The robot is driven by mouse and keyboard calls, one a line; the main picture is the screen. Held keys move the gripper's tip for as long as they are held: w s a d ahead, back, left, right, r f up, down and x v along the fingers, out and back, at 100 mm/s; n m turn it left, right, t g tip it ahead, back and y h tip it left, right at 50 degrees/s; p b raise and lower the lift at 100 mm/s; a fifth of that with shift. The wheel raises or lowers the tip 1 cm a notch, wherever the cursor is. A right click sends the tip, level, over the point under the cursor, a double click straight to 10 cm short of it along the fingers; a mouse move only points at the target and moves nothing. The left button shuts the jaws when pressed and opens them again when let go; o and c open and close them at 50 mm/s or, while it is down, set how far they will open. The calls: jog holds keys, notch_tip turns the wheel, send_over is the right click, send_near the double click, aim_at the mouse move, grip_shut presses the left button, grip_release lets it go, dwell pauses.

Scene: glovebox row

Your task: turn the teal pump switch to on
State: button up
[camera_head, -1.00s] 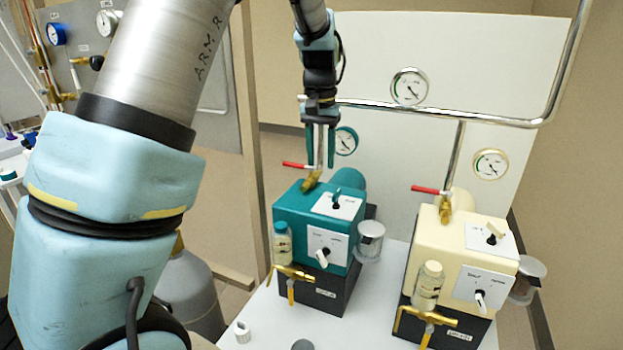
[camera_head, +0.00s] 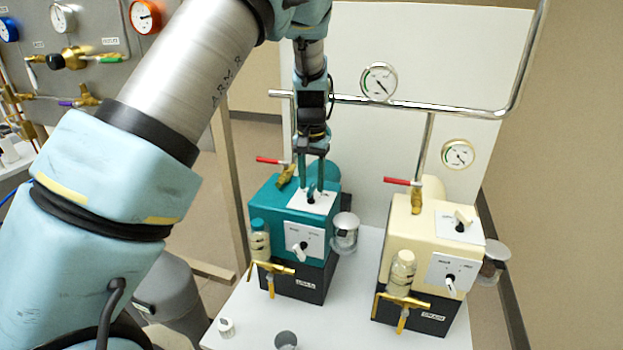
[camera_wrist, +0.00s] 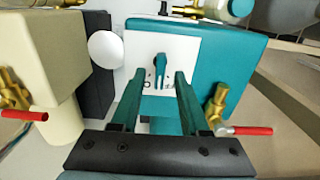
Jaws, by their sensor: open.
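The teal pump (camera_head: 273,200) stands on the table with a white switch plate (camera_head: 325,204) on its top face. The teal pump switch (camera_wrist: 160,68) is a small upright toggle on that plate in the wrist view. My gripper (camera_head: 308,190) points down over the plate, open and empty. In the wrist view my gripper's fingers (camera_wrist: 159,80) stand on either side of the switch, with gaps visible. I cannot tell whether the tips touch the plate. The fingers partly cover the switch in the head view, and the plate's lettering is too small to read.
A cream pump (camera_head: 400,232) with its own switch stands to the right. A red-handled valve (camera_head: 283,172) rises just behind the teal pump, close to my fingers. A clear jar (camera_head: 345,232) is at its right side. A metal pipe (camera_head: 420,106) runs behind.

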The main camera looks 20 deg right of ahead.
jog(key=shift+f, duration=0.35)
grip_shut()
dwell(0.4)
